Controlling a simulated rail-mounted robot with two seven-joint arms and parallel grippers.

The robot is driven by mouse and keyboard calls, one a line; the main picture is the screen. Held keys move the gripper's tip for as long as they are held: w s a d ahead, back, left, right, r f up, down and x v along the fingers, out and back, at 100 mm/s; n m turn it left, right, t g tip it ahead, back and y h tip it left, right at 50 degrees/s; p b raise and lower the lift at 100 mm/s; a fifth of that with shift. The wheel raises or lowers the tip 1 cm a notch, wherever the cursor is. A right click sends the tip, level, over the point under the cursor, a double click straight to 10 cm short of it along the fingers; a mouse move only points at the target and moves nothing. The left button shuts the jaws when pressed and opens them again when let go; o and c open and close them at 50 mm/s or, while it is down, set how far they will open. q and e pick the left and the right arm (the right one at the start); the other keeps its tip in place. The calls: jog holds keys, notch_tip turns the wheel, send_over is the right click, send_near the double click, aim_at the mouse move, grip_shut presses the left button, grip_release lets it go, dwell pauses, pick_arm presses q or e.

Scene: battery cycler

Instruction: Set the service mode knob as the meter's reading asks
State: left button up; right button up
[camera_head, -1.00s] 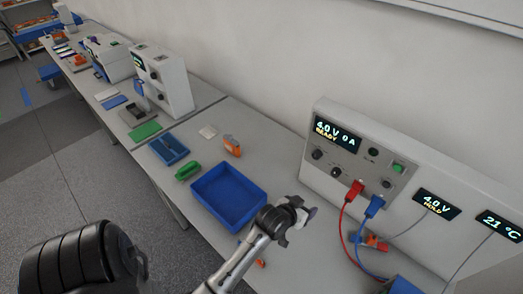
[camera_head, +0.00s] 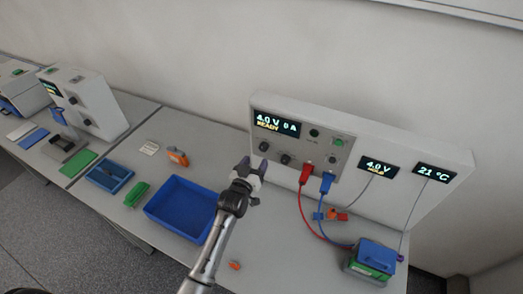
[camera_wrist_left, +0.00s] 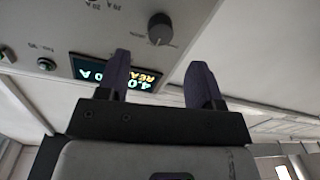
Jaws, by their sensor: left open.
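The grey cycler (camera_head: 420,199) stands against the wall. Its panel screen (camera_head: 277,124) reads 4.0 V 0 A READY. The meter display (camera_head: 378,167) reads 4.0 V, with a yellow word too small to read now. Black knobs (camera_head: 264,146) and (camera_head: 285,159) sit below the panel screen; I cannot tell which is the service mode knob. My left gripper (camera_head: 253,167) is open and empty in front of the panel's lower left. In the left wrist view, a black knob (camera_wrist_left: 160,28) is beyond its open fingers (camera_wrist_left: 160,72), apart from them. My right gripper is out of view.
Red (camera_head: 306,174) and blue (camera_head: 327,182) plugs with cables stick out below the panel, right of my gripper. A blue tray (camera_head: 150,216) lies left of my arm. A green and blue block (camera_head: 376,256) stands at right. Another display (camera_head: 434,173) reads 21 °C.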

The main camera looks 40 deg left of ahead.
aim_at(262, 149)
pick_arm(q)
jog(key=shift+x, duration=3.2)
jog(key=c, duration=0.9)
